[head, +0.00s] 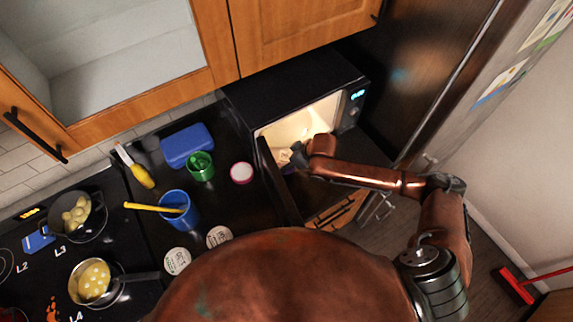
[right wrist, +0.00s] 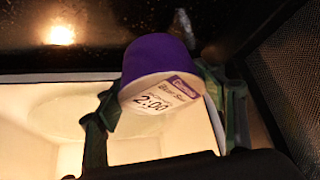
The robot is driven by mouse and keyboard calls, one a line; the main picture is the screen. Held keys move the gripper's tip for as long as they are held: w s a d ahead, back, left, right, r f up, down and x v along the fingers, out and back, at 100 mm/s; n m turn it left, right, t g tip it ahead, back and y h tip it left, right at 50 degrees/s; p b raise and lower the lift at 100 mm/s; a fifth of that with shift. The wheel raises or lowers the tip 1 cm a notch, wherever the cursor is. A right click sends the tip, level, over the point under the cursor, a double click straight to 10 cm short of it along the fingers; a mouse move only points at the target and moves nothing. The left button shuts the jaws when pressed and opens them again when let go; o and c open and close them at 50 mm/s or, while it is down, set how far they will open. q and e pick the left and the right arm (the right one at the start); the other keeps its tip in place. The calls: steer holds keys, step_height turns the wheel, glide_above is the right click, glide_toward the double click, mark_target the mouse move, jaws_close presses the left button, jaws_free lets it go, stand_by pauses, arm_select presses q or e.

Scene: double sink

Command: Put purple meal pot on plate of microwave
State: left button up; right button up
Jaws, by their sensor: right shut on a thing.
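The purple meal pot (right wrist: 160,65) is held between the two fingers of my right gripper (right wrist: 162,92). It has a purple body and a pale lid with a label reading 2:00. In the head view my right gripper (head: 299,156) is at the open front of the black microwave (head: 290,88), and the pot is mostly hidden by it. The microwave's inside is lit. Its round plate (right wrist: 62,115) shows faintly in the right wrist view, to the left of the pot. I cannot tell whether the pot touches the plate. My left gripper is not in view.
The microwave door (head: 277,180) stands open beside my right gripper. On the counter are a red-and-white lid (head: 241,173), a green cup (head: 201,166), a blue box (head: 187,146) and a blue cup (head: 178,210). Pans stand on the hob at left. A dark fridge is at right.

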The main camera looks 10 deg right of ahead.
steer(key=shift+f+p, duration=0.35)
steer(key=shift+f, duration=1.35)
steer(key=shift+f, duration=0.1)
steer(key=o, duration=1.5)
steer(key=shift+f, duration=0.1)
